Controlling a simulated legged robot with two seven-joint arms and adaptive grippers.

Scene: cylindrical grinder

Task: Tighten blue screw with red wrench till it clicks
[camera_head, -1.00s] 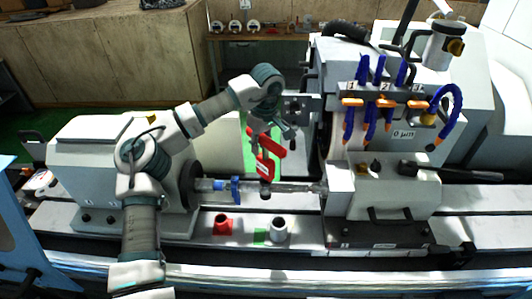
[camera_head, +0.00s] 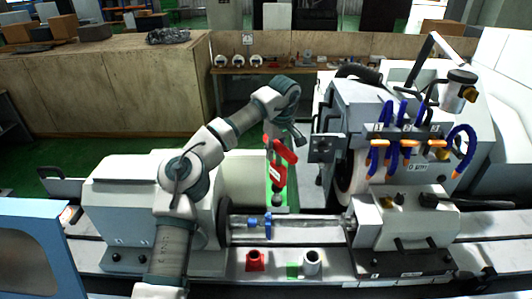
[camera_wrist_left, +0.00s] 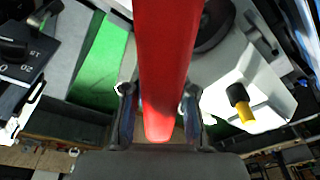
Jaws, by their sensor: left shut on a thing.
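My left gripper (camera_head: 291,138) is shut on the red wrench (camera_head: 278,172), which hangs steeply down from it. In the left wrist view the red handle (camera_wrist_left: 163,60) runs between the two fingertips (camera_wrist_left: 158,108). The wrench's dark lower end is above the bar held in the grinder, apart from it as far as I can tell. A blue clamp (camera_head: 267,224) sits around the bar, left of the wrench's lower end. The blue screw is too small to tell apart from the clamp. My right gripper is not in view.
A red holder (camera_head: 255,261) and a grey-white holder (camera_head: 312,263) stand on the machine bed before the bar, with a green patch (camera_head: 293,271) between them. The workhead (camera_head: 150,205) is left of the bar, the tailstock (camera_head: 405,225) right. Blue hoses (camera_head: 400,150) hang at the right.

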